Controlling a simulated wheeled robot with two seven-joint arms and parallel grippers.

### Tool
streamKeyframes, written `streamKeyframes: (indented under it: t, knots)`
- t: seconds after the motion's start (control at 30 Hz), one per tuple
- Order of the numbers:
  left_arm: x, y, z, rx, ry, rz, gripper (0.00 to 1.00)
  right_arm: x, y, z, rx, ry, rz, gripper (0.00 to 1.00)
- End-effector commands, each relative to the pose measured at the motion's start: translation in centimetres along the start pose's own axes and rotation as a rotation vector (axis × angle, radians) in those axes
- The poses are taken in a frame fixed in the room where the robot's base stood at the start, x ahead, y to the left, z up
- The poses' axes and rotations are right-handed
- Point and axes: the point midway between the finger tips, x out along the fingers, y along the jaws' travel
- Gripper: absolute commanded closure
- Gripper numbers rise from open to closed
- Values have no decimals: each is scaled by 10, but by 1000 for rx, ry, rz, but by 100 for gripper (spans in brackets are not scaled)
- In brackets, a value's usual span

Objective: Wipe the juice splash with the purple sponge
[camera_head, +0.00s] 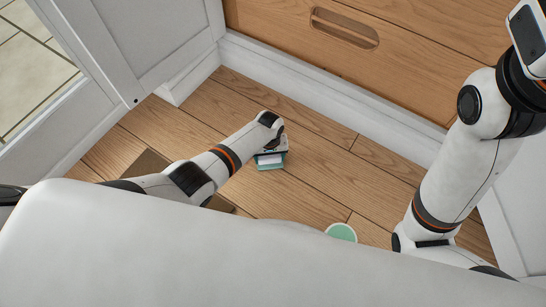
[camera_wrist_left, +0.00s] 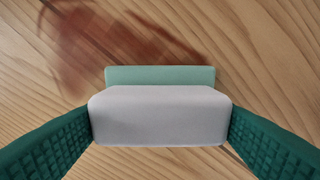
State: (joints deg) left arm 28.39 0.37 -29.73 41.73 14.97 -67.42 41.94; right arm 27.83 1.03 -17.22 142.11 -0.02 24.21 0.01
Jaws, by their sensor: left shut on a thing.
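The sponge (camera_wrist_left: 158,116) is a pale lavender-grey block with a green layer (camera_wrist_left: 160,75) along its far side. In the left wrist view it sits between the green ridged fingers of my left gripper (camera_wrist_left: 160,130), which is shut on it. In the head view my left gripper (camera_head: 270,150) is low over the wooden floor, with the sponge (camera_head: 269,161) under it. The juice splash (camera_wrist_left: 130,38) is a blurred reddish-brown stain on the floor, just beyond the sponge in the wrist view. I cannot make it out in the head view. My right gripper is not in view.
A wooden drawer front (camera_head: 400,50) and white baseboard (camera_head: 330,93) bound the floor at the back. A white door (camera_head: 150,35) stands at the left. A brown flat thing (camera_head: 143,165) lies left of my left arm. A round green-topped thing (camera_head: 341,232) is in front.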

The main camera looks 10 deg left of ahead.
Motion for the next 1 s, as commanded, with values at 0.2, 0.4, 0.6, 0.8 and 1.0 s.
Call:
streamKeyframes:
  t: [0.2,0.4,0.6,0.8,1.0]
  knots:
    - [0,13,12,-2,0,1,53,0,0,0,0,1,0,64]
    - [1,24,20,-2,0,1,53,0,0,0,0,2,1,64]
    - [1,29,25,-1,-1,2,53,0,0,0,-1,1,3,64]
    - [1,42,36,-2,-1,2,53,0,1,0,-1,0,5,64]
    - [1,50,43,0,-1,1,53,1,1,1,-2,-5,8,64]
